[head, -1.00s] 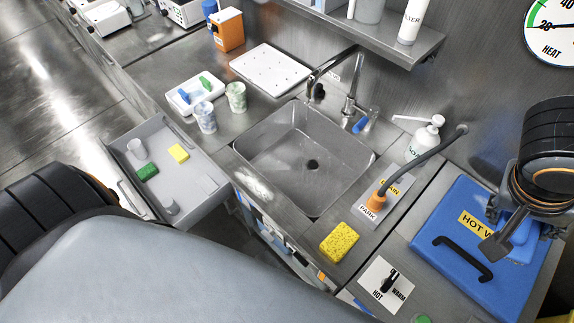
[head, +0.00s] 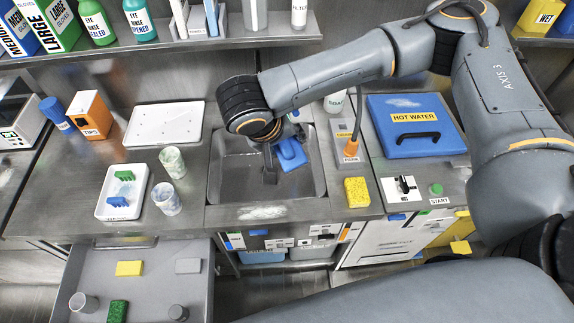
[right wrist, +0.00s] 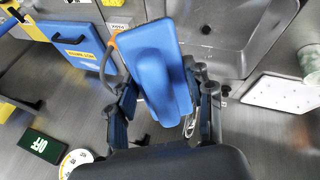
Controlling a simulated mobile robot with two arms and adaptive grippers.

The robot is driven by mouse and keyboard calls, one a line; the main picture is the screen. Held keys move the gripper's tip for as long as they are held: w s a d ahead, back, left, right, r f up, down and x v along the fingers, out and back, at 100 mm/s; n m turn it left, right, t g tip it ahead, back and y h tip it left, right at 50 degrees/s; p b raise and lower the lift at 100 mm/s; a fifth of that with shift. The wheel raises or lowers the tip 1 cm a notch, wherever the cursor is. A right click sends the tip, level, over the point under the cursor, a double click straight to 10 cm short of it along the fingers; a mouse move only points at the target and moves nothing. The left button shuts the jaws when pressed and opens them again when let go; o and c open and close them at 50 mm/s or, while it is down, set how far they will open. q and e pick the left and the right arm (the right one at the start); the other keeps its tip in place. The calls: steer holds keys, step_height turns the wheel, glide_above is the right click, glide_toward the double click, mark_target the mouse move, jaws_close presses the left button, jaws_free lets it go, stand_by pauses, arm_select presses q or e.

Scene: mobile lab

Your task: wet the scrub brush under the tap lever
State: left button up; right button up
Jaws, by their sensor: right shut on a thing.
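My right gripper (head: 279,160) reaches down over the steel sink (head: 232,184). It is shut on a blue block-shaped thing (head: 291,152), which looks like the scrub brush. In the right wrist view this blue body (right wrist: 158,68) sits between the two fingers, with its smooth top towards the camera; bristles cannot be made out. The basin (right wrist: 218,37) shows beyond it at the upper right. My arm hides the tap in the head view; a small blue bit (head: 295,113) beside the wrist may be its lever. No water can be seen. My left gripper is out of view.
A yellow sponge (head: 356,192) lies right of the sink, near the orange-ended hose (head: 351,148) and blue hot water lid (head: 405,121). Cups (head: 172,161) and a white tray (head: 111,206) stand left. An open drawer (head: 150,294) juts out below. A shelf (head: 165,48) overhangs behind.

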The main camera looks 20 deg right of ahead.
arm_select(q)
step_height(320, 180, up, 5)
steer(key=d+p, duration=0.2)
steer(key=p, duration=0.2)
arm_select(e)
steer(key=d+f, duration=0.4)
steer(key=f, duration=0.9)
arm_select(q)
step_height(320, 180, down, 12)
steer(key=b, duration=1.2)
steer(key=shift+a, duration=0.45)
arm_select(e)
steer(key=w+a+f, duration=0.1)
steer(key=w+a, duration=0.1)
steer(key=w, duration=0.4)
steer(key=w+a+f, duration=0.1)
steer(key=w+a, duration=0.2)
steer(key=w, duration=0.4)
steer(key=shift+a+f+m, duration=0.15)
steer(key=shift+f+m, duration=0.25)
arm_select(q)
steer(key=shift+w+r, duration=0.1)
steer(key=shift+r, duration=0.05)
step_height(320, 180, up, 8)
steer(key=p, duration=0.8)
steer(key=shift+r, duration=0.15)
arm_select(e)
steer(key=s+d, duration=0.3)
steer(key=s, duration=0.4)
steer(key=shift+s, duration=0.2)
